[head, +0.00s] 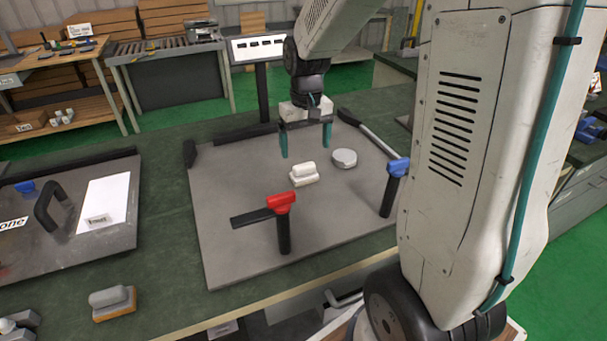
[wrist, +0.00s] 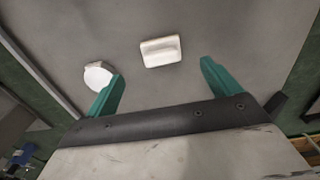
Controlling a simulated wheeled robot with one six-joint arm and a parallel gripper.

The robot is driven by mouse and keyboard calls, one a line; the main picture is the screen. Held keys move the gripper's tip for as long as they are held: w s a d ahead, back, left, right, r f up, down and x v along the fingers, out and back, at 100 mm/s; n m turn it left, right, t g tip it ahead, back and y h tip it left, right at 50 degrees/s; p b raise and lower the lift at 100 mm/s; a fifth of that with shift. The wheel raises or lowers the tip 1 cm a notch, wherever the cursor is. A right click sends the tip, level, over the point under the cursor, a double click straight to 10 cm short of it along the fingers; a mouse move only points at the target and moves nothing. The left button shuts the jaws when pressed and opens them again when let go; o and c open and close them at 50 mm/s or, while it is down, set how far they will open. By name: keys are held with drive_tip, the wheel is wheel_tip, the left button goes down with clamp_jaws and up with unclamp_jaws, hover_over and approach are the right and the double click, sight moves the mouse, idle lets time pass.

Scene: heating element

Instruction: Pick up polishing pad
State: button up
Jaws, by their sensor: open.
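A white pad with a raised grip (head: 304,175), which looks like the polishing pad, lies on the grey plate (head: 235,200) on the table. It also shows in the wrist view (wrist: 161,51), just past the fingertips and between their lines. My gripper (head: 305,148) is open and empty, with its two teal fingers pointing down above the plate, behind the white pad in the head view. The fingers also show in the wrist view (wrist: 162,72). They appear apart from the pad.
A round pale disc (head: 344,159) lies right of the pad. A red-topped clamp (head: 281,204) and a blue-topped clamp (head: 397,168) stand nearer the front. A grey and orange block (head: 112,302) lies at the front left. A dark panel (head: 90,245) with a handle lies left.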

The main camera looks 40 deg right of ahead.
sight(304, 165)
drive_tip(key=shift+w+d+f, duration=0.15)
drive_tip(key=shift+w+f, duration=0.05)
drive_tip(key=shift+f, duration=0.2)
drive_tip(key=shift+w+d+f, duration=0.15)
drive_tip(key=shift+f, duration=0.2)
drive_tip(key=f, duration=0.7)
drive_tip(key=shift+a+f, duration=0.1)
drive_tip(key=shift+a, duration=0.2)
drive_tip(key=c, duration=1.1)
wheel_tip(304, 165, up, 10)
drive_tip(key=shift+r, duration=0.1)
